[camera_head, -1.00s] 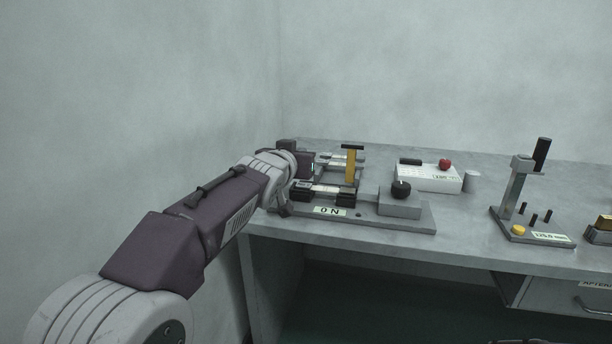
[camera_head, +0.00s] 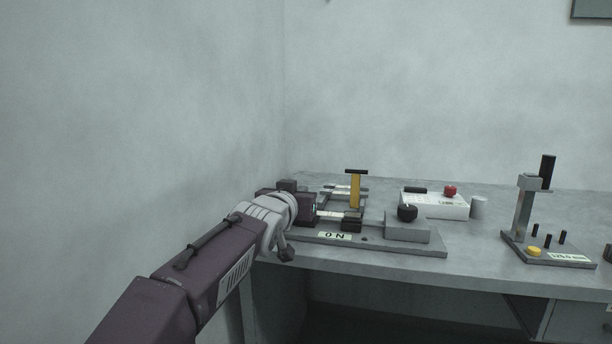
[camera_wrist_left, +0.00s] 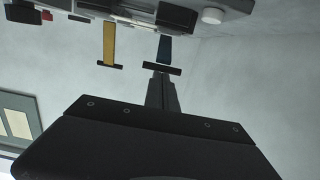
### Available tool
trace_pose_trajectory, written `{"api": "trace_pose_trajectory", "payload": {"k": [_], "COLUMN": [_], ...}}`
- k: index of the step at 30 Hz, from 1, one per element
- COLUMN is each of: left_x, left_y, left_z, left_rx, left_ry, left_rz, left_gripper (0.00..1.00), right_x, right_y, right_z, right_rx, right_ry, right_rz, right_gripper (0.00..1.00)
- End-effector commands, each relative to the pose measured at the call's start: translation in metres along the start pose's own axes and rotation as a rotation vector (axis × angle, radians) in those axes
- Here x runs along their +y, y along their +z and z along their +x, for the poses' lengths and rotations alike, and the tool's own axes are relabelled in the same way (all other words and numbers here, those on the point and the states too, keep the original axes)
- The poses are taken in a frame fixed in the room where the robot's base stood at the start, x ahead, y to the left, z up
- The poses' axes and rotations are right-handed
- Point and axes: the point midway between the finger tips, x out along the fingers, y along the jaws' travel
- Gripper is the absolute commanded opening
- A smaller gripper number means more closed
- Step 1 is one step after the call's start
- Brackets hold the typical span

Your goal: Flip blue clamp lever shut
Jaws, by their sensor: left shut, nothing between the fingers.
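In the left wrist view the blue clamp lever (camera_wrist_left: 164,48) is a dark blue bar with a black crosspiece at its end. My left gripper (camera_wrist_left: 162,88) is shut and empty, its fingertips right at that crosspiece; I cannot tell whether they touch. In the head view my left gripper (camera_head: 303,207) is at the left end of the clamp fixture (camera_head: 400,248), and I cannot make out the blue lever there. A yellow lever (camera_head: 355,190) with a black crosspiece stands upright on the fixture; it also shows in the wrist view (camera_wrist_left: 109,45). My right gripper is not in view.
On the grey bench (camera_head: 470,270), a black knob (camera_head: 407,212) sits on a grey block. Behind it is a white box with a red button (camera_head: 450,190). A small grey cylinder (camera_head: 479,207) and a gauge stand (camera_head: 525,215) are to the right. A wall is close on the left.

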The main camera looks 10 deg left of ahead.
Motion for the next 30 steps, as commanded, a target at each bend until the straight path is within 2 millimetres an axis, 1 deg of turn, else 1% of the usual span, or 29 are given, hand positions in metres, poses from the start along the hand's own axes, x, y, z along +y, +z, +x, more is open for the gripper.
{"api": "trace_pose_trajectory", "payload": {"k": [1,2,3,4,6,10,15,18,21,30], "left_x": [0.0,-0.001,-0.001,-0.001,0.0,0.0,0.0,0.0,0.0,0.0], "left_y": [-0.025,-0.034,-0.029,-0.018,-0.012,-0.005,0.001,0.004,0.004,0.004], "left_z": [0.0,0.001,-0.004,-0.012,-0.03,-0.059,-0.085,-0.092,-0.095,-0.095], "left_rx": [0.001,0.004,0.007,0.008,0.012,0.015,0.017,0.016,0.016,0.017], "left_ry": [0.0,0.0,0.0,0.0,0.001,0.001,0.001,0.001,0.001,0.001], "left_rz": [0.0,0.0,0.001,0.001,0.001,0.001,0.002,0.001,0.0,0.001], "left_gripper": [0.0,0.0,0.0,0.0,0.0,0.0,0.0,0.0,0.0,0.0], "right_x": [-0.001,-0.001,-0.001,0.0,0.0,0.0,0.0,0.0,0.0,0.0], "right_y": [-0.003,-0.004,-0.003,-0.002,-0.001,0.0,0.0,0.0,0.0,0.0], "right_z": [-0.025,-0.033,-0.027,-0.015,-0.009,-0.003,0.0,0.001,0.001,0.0], "right_rx": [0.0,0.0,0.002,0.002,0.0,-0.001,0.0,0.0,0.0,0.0], "right_ry": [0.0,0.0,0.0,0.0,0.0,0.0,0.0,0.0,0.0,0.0], "right_rz": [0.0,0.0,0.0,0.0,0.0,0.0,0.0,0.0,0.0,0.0], "right_gripper": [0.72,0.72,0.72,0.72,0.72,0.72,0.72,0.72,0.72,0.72]}}
